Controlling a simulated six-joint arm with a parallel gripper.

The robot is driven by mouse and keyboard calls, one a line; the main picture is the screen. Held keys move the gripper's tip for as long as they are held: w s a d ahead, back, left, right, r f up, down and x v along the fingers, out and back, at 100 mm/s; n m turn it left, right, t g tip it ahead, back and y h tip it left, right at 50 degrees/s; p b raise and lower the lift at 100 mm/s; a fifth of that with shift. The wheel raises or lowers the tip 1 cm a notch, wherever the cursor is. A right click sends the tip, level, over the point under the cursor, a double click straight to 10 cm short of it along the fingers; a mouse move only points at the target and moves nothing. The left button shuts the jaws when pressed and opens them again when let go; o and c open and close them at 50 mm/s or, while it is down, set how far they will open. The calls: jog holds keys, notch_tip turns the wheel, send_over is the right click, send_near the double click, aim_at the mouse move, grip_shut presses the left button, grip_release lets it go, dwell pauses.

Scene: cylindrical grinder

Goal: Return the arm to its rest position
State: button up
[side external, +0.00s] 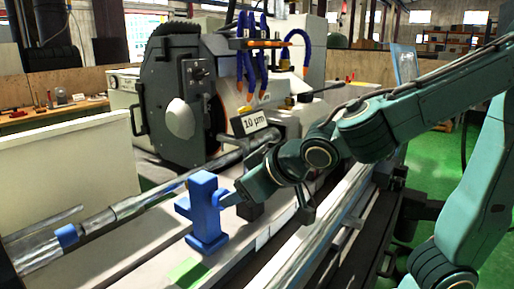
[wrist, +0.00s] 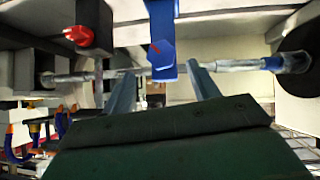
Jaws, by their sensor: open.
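My gripper (side external: 228,199) is at the end of my teal arm, close to the right side of a blue stand (side external: 206,222) in the side view. In the wrist view its two fingers (wrist: 162,85) are spread apart, with nothing seen held between them. The blue stand (wrist: 161,40) shows just beyond the fingertips, between them in the picture. Whether a fingertip touches the stand is hard to tell. The gripper's dark body fills the lower part of the wrist view.
A long metal shaft (side external: 130,206) with a blue clamp (side external: 67,235) runs behind the stand. The grinding wheel housing (side external: 172,95) rises behind, with blue hoses (side external: 247,60) and a "10 µm" sign (side external: 254,122). A red knob (wrist: 80,36) shows upper left in the wrist view.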

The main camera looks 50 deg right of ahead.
jog(key=s+d+g, duration=0.2)
jog(key=s+d, duration=0.2)
jog(key=s, duration=0.4)
jog(key=s+d+g+y, duration=0.1)
jog(key=s+d+g, duration=0.1)
jog(key=s+d, duration=0.3)
jog(key=s, duration=0.4)
jog(key=shift+f+m, duration=0.3)
jog(key=shift+f, duration=0.1)
dwell(1.4)
